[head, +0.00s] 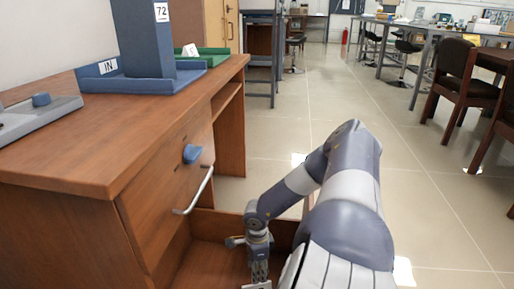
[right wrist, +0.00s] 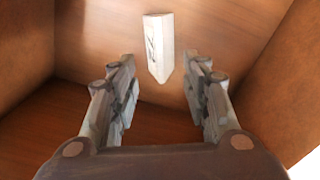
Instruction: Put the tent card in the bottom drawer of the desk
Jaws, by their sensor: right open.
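The desk (head: 95,150) stands at the left with its bottom drawer (head: 215,222) pulled out. My right gripper (head: 258,272) points down inside this drawer. In the right wrist view the gripper (right wrist: 160,90) is open, a finger on each side. A white tent card (right wrist: 158,45) with dark marks lies inside the drawer, just past the fingertips and between their lines, apart from both fingers. A sliver of the white card (head: 257,286) shows at the bottom edge of the head view. My left gripper is not in view.
On the desktop are a blue tray (head: 105,83) marked IN, a blue upright block (head: 140,40) labelled 72, a green tray (head: 213,57) and another small white card (head: 190,50). The upper drawer (head: 160,205) is shut. Chairs (head: 455,75) stand right; the tiled floor between is clear.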

